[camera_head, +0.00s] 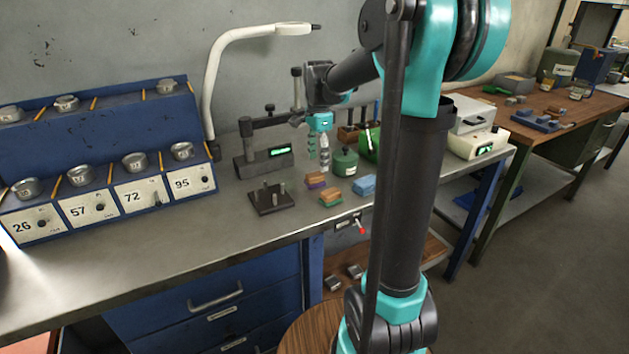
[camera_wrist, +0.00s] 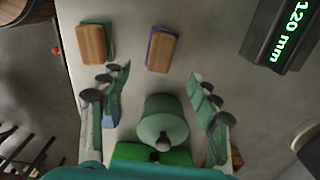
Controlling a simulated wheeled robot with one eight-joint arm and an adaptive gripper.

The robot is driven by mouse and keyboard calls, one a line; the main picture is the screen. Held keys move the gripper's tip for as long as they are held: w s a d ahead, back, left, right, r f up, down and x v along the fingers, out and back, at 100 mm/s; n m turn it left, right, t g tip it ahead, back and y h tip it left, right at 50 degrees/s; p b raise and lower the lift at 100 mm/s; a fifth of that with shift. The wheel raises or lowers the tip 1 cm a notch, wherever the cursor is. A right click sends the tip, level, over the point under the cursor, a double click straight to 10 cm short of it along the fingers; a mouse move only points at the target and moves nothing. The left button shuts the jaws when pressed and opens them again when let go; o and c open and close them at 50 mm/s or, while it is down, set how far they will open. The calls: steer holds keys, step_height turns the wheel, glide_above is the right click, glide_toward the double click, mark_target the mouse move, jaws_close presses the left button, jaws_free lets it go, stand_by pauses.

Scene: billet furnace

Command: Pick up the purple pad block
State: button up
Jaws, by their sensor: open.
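The purple pad block (camera_head: 316,180) is a wooden block with a purple pad, lying on the grey bench. In the wrist view the purple pad block (camera_wrist: 162,50) is ahead of the fingertips, roughly centred between them, with purple along its left and top edges. My gripper (camera_head: 318,152) is open and empty above the bench, apart from the block. In the wrist view my gripper (camera_wrist: 160,78) has its fingers spread wide on both sides.
A similar block with a green pad (camera_wrist: 95,43) lies left of the purple one. A green canister (camera_wrist: 160,122) shows between my fingers. A digital gauge (camera_head: 268,155), a dark pegged stand (camera_head: 270,198) and a blue block (camera_head: 364,185) are nearby.

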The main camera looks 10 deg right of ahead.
mark_target(316, 174)
steer(key=shift+s+a+f, duration=0.1)
steer(key=shift+a+f, duration=0.05)
steer(key=shift+f, duration=1.45)
steer(key=shift+a+f, duration=0.15)
steer(key=shift+f, duration=1.4)
steer(key=shift+c, duration=0.6)
steer(key=c, duration=1.1)
steer(key=shift+c, duration=0.2)
step_height(316, 174, up, 20)
